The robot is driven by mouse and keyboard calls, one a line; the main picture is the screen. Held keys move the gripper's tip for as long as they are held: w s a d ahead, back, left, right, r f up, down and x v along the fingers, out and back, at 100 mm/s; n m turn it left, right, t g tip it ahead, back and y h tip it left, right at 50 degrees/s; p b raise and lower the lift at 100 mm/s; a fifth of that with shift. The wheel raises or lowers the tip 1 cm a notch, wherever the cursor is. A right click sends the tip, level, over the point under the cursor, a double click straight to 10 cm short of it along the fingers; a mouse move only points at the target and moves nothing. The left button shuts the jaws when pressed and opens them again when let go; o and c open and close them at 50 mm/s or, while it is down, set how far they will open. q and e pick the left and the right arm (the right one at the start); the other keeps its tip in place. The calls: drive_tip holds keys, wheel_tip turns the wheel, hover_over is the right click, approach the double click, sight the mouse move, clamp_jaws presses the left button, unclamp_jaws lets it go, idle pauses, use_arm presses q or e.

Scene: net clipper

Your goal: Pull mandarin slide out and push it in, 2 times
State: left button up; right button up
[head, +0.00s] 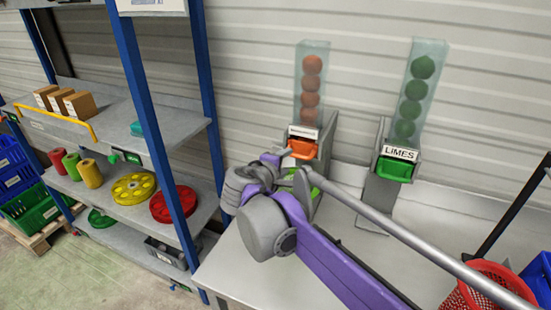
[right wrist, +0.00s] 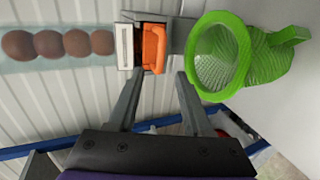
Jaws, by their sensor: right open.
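The mandarin dispenser is a clear upright tube (head: 311,85) of orange fruit with an orange slide (head: 302,149) below its label. In the right wrist view the orange slide (right wrist: 152,47) appears sideways, just beyond my fingertips. My right gripper (right wrist: 158,78) is open, with its two fingers apart and nothing between them. In the head view my right gripper (head: 284,154) is close to the slide, partly hidden by my wrist. I cannot tell whether a finger touches the slide. My left gripper is not in view.
A green net on a tube (right wrist: 235,55) is close beside the slide, right of my fingers in the wrist view. The limes dispenser (head: 410,110) with its green slide stands to the right. Blue-posted shelving (head: 150,120) is at left. A red basket (head: 490,285) is at lower right.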

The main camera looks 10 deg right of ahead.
sight(296, 156)
drive_tip(key=shift+b+x, duration=0.65)
drive_tip(key=shift+x, duration=4.15)
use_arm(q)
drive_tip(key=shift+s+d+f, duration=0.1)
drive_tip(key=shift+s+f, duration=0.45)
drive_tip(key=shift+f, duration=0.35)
use_arm(e)
drive_tip(key=shift+s+d+f, duration=0.1)
drive_tip(key=shift+s+d, duration=0.05)
drive_tip(key=shift+s, duration=0.05)
clamp_jaws()
